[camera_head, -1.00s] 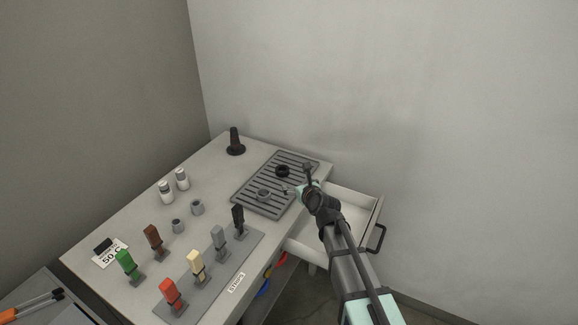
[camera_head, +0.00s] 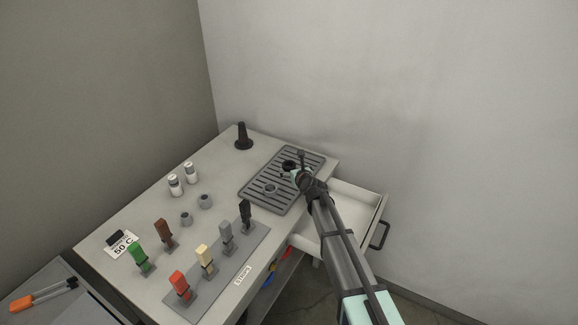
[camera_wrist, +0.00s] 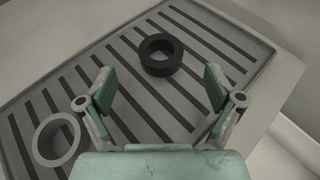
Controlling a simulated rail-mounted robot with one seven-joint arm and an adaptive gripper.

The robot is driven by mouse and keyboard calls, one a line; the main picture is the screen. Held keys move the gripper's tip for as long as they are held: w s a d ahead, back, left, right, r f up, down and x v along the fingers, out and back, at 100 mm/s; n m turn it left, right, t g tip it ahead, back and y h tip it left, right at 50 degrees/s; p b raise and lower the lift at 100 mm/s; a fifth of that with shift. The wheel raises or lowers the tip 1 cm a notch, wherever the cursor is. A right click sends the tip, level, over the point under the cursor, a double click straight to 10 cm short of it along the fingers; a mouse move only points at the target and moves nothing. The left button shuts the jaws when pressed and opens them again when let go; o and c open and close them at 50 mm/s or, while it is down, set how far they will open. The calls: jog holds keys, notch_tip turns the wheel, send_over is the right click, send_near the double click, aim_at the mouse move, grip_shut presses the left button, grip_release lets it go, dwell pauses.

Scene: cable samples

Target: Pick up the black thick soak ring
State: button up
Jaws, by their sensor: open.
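The black thick soak ring (camera_wrist: 161,68) lies flat on the grey slotted rack (camera_wrist: 255,46) in the wrist view. It sits ahead of my gripper (camera_wrist: 160,88), roughly centred between the two open fingers and a little beyond their tips. Nothing is between the fingers. In the head view the black ring (camera_head: 288,165) is partly hidden by my gripper (camera_head: 297,172), which is over the right side of the rack (camera_head: 284,196). A grey ring (camera_wrist: 57,139) lies on the rack to the left of my left finger; it also shows in the head view (camera_head: 270,189).
An open drawer (camera_head: 352,196) is below my arm at the table's right. A dark cone (camera_head: 243,138) stands at the back. White bottles (camera_head: 175,186), small grey rings (camera_head: 205,201) and several coloured strip samples (camera_head: 206,262) stand to the left and front.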

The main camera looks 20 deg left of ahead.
aim_at(288, 164)
jog(key=p+x, duration=0.1)
jog(key=x, duration=0.4)
jog(key=shift+w+f+p, duration=0.1)
jog(key=shift+p, duration=0.3)
jog(key=shift+d, duration=0.1)
jog(key=c, duration=1)
